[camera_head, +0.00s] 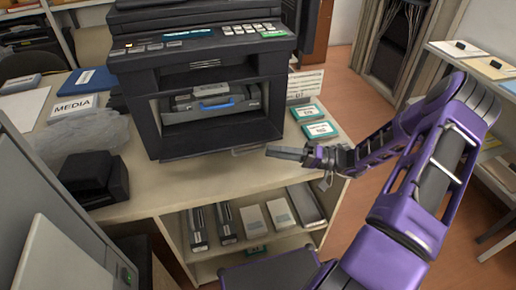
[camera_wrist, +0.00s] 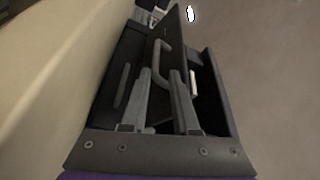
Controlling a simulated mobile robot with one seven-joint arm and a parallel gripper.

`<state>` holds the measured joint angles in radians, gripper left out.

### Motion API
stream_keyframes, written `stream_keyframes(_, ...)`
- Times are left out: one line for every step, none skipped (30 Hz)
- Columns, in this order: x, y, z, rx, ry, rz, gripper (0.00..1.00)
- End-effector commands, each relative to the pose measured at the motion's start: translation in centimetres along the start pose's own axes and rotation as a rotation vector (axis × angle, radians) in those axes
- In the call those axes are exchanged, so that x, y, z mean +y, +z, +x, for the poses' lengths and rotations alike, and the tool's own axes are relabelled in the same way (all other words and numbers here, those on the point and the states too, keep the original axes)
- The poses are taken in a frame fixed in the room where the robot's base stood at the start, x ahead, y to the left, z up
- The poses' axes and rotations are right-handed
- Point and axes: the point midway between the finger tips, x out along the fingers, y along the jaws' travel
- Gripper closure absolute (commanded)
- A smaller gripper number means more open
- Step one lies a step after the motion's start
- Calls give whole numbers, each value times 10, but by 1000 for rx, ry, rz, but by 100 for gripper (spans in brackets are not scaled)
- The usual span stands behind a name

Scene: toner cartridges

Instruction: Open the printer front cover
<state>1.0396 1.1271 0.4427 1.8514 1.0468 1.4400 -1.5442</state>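The dark printer (camera_head: 205,55) stands on the counter. Its front cavity is exposed and shows a grey toner cartridge with a blue handle (camera_head: 217,105). A dark front panel (camera_head: 225,136) lies below the cavity, with a pale handle (camera_head: 246,151) at its lower right edge. My gripper (camera_head: 272,151) is just right of that handle, at the printer's lower right corner. In the wrist view my gripper (camera_wrist: 160,80) has its two fingers apart. A grey bar handle (camera_wrist: 163,52) shows at or just beyond the fingertips; contact cannot be told.
A black box (camera_head: 93,178) and a MEDIA box (camera_head: 74,107) are on the counter's left. Green-edged packs (camera_head: 313,120) lie right of the printer. A lower shelf (camera_head: 285,243) holds cartridges and boxes. Open floor (camera_head: 350,100) is to the right.

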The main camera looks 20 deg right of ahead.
Motion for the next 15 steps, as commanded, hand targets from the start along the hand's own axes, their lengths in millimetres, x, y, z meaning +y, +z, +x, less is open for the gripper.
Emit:
stream_keyframes(0, -1, -14, 4, 2, -1, 73)
stream_keyframes(0, -1, -21, 4, 2, -1, 73)
stream_keyframes(0, -1, -32, 4, 3, -2, 73)
stream_keyframes(0, -1, -39, 4, 2, -2, 73)
stream_keyframes(0, -1, -46, 4, 3, -2, 73)
stream_keyframes(0, 0, -55, 3, 2, -1, 73)
stream_keyframes(0, -1, -62, 4, 3, -2, 73)
stream_keyframes(1, -1, -68, 3, 2, -2, 73)
stream_keyframes(0, 0, -75, 2, 2, -1, 73)
stream_keyframes(1, 0, -80, 3, 3, -1, 73)
stream_keyframes(1, 0, -85, 3, 3, -1, 73)
stream_keyframes(0, -1, -90, 2, 1, 0, 73)
stream_keyframes(0, -1, -94, 1, 2, -1, 73)
stream_keyframes(0, -1, -97, 1, 2, -1, 73)
stream_keyframes(0, 0, -100, 1, 1, -1, 73)
